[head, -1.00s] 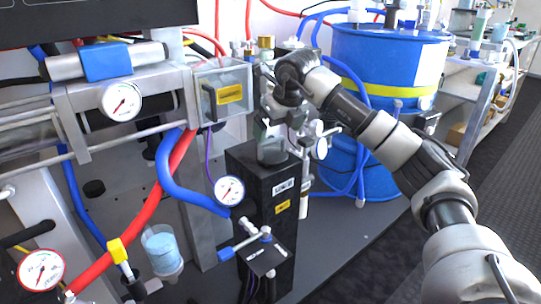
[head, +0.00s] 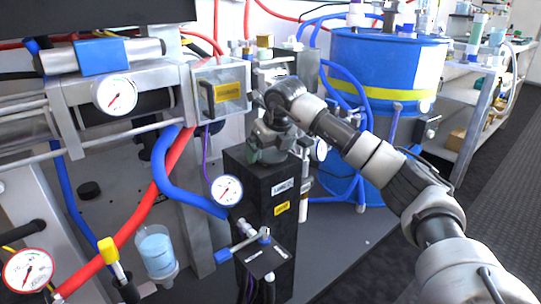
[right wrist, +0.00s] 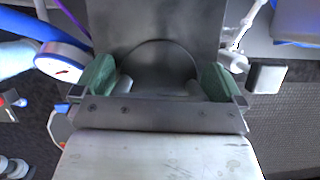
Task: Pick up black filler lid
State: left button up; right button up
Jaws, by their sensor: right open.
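The black filler lid appears to be the dark round shape (right wrist: 160,53) on top of the black filler box in the right wrist view. It lies between and just beyond my fingertips, and its near part is hidden by the gripper body. In the head view the black box (head: 258,212) stands upright, and my gripper covers the lid on its top. My right gripper (head: 267,155) is over the box top, pointing down. In the right wrist view its green fingertips (right wrist: 157,78) are spread apart with nothing held between them. My left gripper is not in view.
A gauge (head: 227,190) and a blue hose (head: 180,180) are close to the left of the box. A clear box with a yellow label (head: 222,90) stands behind left. A blue drum (head: 385,75) is behind right. Open floor lies to the right.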

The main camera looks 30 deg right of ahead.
jog(key=c, duration=0.6)
jog(key=shift+c, duration=0.2)
jog(key=shift+r, duration=0.1)
